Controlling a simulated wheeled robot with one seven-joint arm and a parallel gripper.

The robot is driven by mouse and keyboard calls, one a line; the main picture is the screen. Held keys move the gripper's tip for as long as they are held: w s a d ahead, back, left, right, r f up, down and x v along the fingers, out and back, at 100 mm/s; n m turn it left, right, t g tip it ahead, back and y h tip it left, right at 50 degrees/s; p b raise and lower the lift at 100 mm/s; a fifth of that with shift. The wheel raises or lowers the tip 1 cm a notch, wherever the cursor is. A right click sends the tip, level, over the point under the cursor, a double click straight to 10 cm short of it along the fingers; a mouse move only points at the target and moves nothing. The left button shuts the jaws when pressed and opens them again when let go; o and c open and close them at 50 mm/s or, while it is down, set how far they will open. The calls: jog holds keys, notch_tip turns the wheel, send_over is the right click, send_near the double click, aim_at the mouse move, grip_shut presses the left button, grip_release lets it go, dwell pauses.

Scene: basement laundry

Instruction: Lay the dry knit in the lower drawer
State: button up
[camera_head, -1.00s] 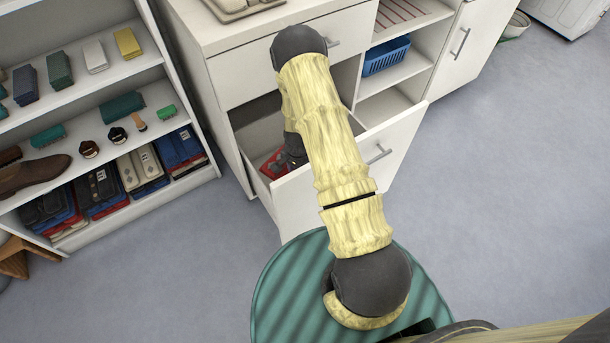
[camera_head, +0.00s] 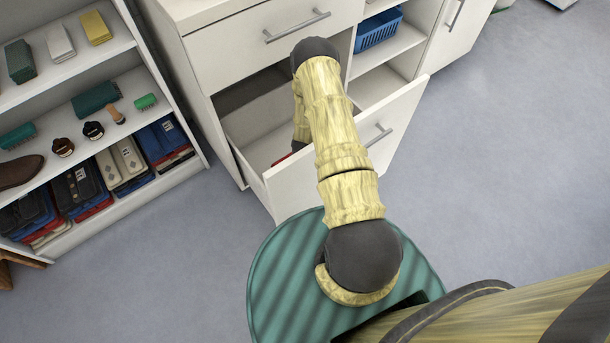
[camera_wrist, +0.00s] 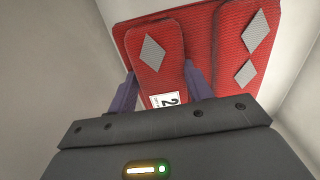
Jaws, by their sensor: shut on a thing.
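The dry knit is a red folded piece with grey diamonds and a white tag marked 2. In the wrist view the knit (camera_wrist: 240,75) fills the upper middle. My gripper (camera_wrist: 160,73) has its purple fingers on either side of the knit's left part and is shut on it. In the head view only a red sliver of the knit (camera_head: 281,160) shows, inside the lower drawer (camera_head: 262,150). The drawer is pulled open and its pale walls surround the knit in the wrist view. My arm hides the gripper in the head view. I cannot tell whether the knit touches the drawer floor.
The closed upper drawer (camera_head: 270,45) is right above the open one. An open shelf with a blue basket (camera_head: 378,28) is to the right. A white shelf rack (camera_head: 150,185) with folded clothes, brushes and shoes stands at the left.

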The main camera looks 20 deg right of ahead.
jog(key=f, duration=0.2)
jog(key=f+b, duration=0.1)
jog(key=f, duration=0.1)
jog(key=shift+d+f, duration=0.2)
jog(key=shift+f, duration=0.2)
jog(key=shift+w, duration=0.1)
notch_tip(320, 180, down, 3)
jog(key=shift+w+f+b, duration=0.15)
jog(key=shift+b, duration=0.75)
jog(key=shift+d+f, duration=0.15)
jog(key=shift+f, duration=0.15)
jog(key=o, duration=1.4)
jog(key=shift+s+a, duration=0.2)
jog(key=shift+a, duration=0.1)
jog(key=shift+c, duration=0.2)
jog(key=shift+d+r, duration=0.15)
